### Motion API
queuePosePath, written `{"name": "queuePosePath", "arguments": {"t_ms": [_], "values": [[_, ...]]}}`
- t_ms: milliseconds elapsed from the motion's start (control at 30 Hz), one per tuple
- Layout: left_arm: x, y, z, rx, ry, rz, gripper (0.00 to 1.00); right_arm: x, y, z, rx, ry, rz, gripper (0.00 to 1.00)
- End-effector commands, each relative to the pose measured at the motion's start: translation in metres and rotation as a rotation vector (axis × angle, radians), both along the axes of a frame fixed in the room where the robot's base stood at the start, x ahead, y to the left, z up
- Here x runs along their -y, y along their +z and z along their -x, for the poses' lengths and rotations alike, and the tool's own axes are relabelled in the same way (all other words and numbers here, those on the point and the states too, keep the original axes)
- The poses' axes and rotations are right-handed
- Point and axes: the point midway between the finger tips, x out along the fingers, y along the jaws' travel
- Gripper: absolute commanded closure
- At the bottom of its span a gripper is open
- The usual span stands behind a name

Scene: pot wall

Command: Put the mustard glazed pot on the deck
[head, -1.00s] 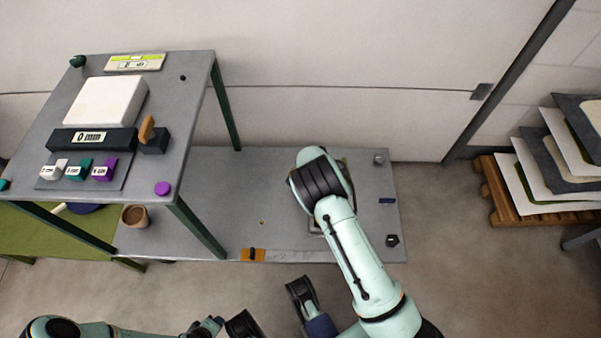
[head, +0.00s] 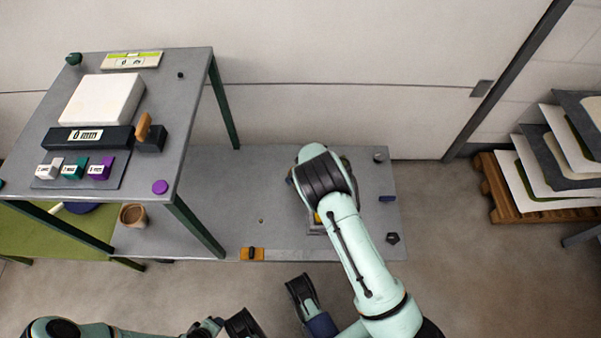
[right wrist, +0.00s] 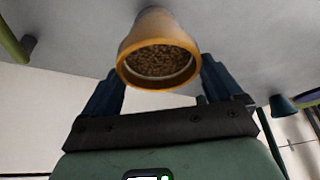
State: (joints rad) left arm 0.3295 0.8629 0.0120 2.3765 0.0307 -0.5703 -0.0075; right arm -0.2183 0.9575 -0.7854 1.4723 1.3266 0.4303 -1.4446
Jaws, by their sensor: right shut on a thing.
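The mustard glazed pot (right wrist: 158,50) is in the right wrist view, its round mouth facing the camera and brown grainy fill inside. My right gripper (right wrist: 161,72) has its blue fingers on both sides of the pot and is shut on it. In the head view my right forearm hides the gripper and nearly all of the pot; a small yellow patch shows beside the arm. I take the long low grey surface (head: 275,185) to be the deck. The arm is above its right part. Whether the pot touches it I cannot tell. My left gripper is out of view.
A taller grey table (head: 195,95) stands at the left, holding a white block (head: 103,98) and several small items. A brown pot (head: 132,215) stands below its front edge. An orange item (head: 251,254) lies at the low surface's front edge. Stacked sheets (head: 560,150) are at the right.

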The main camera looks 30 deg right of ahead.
Motion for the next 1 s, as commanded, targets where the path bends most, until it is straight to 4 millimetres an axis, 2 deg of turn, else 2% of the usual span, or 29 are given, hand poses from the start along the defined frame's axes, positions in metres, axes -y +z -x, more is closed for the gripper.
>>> {"name": "queuePosePath", "arguments": {"t_ms": [567,1000], "values": [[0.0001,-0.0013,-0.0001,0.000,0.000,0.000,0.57,0.0000,0.0000,-0.0005,0.001,0.001,0.000,0.77],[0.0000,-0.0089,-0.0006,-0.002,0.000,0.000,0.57,-0.0002,-0.0071,-0.0006,0.001,0.000,0.000,0.77]]}}
